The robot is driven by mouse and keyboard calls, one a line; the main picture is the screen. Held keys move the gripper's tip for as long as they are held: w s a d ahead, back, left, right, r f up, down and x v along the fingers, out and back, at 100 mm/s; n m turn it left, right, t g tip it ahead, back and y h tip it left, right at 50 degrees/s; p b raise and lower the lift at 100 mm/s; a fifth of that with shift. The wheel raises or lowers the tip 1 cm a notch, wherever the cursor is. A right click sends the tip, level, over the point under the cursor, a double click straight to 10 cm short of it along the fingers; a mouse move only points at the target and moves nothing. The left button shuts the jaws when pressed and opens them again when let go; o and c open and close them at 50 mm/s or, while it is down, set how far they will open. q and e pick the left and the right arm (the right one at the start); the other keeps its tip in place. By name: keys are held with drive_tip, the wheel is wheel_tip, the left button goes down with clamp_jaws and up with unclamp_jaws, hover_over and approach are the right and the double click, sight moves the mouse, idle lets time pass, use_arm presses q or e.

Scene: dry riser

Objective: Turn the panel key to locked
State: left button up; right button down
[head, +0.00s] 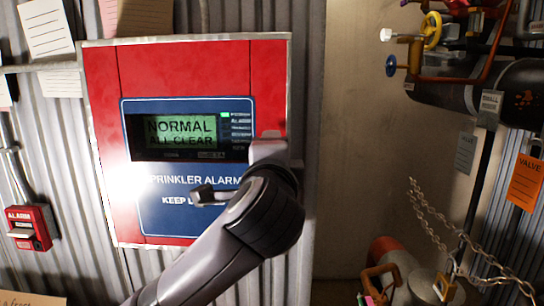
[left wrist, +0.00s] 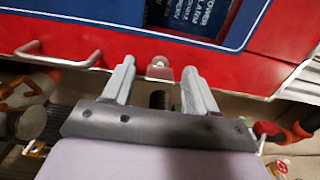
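The red alarm panel (head: 200,60) has a blue face and a lit screen (head: 180,132) reading NORMAL ALL CLEAR. In the left wrist view, the panel's red edge (left wrist: 100,45) carries a small metal key tab (left wrist: 158,68) with a round hole. My left gripper (left wrist: 159,68) is open, with one finger on each side of the tab. I cannot tell whether the fingers touch it. In the head view my left gripper (head: 268,150) is at the panel's right side, and the key is hidden behind it. My right gripper is in neither view.
A red alarm box (head: 30,228) is on the corrugated wall at left. Pipes with a yellow valve wheel (head: 432,30), chains (head: 440,225) and an orange valve tag (head: 525,182) are at right. A metal handle (left wrist: 58,60) juts from the panel in the left wrist view.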

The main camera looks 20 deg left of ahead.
use_arm(q)
drive_tip(key=v, duration=0.7)
drive_tip(key=shift+b, duration=0.4)
drive_tip(key=shift+s, duration=0.1)
drive_tip(key=s+a+f+n+g+h, duration=0.2)
drive_tip(key=s+f+n+g, duration=0.15)
drive_tip(key=f, duration=1.05)
drive_tip(key=s+a+f+n+g+h, duration=0.2)
drive_tip(key=f+g, duration=0.2)
drive_tip(key=f, duration=1)
drive_tip(key=s+a+f+n+g+h, duration=0.1)
drive_tip(key=s+a+f+n+g, duration=0.25)
drive_tip(key=s+f, duration=0.5)
drive_tip(key=s+a+f+n+g, duration=0.2)
drive_tip(key=s+f+n+g, duration=0.15)
drive_tip(key=s+f, duration=0.5)
drive_tip(key=w+d+f+t+h+p, duration=0.2)
drive_tip(key=w+d+f+t+p, duration=0.1)
drive_tip(key=t, duration=0.4)
drive_tip(key=shift+w+p, duration=0.5)
drive_tip(key=shift+w, duration=0.45)
drive_tip(key=shift+f+t, duration=0.1)
drive_tip(key=shift+t, duration=0.25)
